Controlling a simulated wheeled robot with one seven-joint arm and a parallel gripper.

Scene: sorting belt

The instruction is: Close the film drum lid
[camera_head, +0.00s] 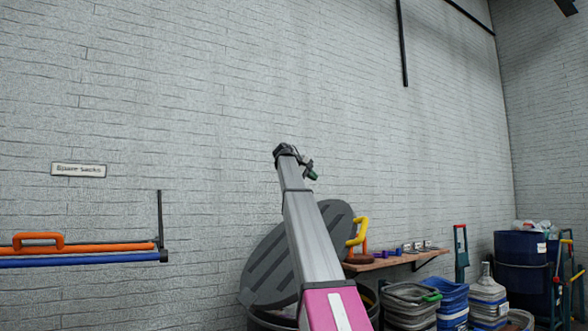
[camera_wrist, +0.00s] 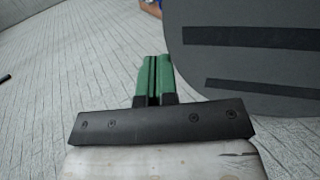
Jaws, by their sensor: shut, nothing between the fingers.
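The film drum lid (camera_head: 267,268) is a dark grey ribbed disc. It stands open, tilted up above the dark drum (camera_head: 271,321), behind my arm. In the wrist view the lid (camera_wrist: 265,65) fills the upper right, with two dark ribs across it. My gripper (camera_head: 312,174) is up at the end of my raised arm, above the lid's top edge. In the wrist view its green fingers (camera_wrist: 153,75) are together and empty, to the left of the lid's edge. I cannot tell whether they touch the lid. My arm hides part of the lid and most of the drum.
A wooden shelf (camera_head: 385,263) with small items and a yellow-handled tool (camera_head: 358,233) is right of the lid. Stacked grey baskets (camera_head: 411,297), blue crates (camera_head: 452,298) and dark blue bins (camera_head: 520,247) stand further right. A wall rack holds orange and blue rolls (camera_head: 95,262) at left.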

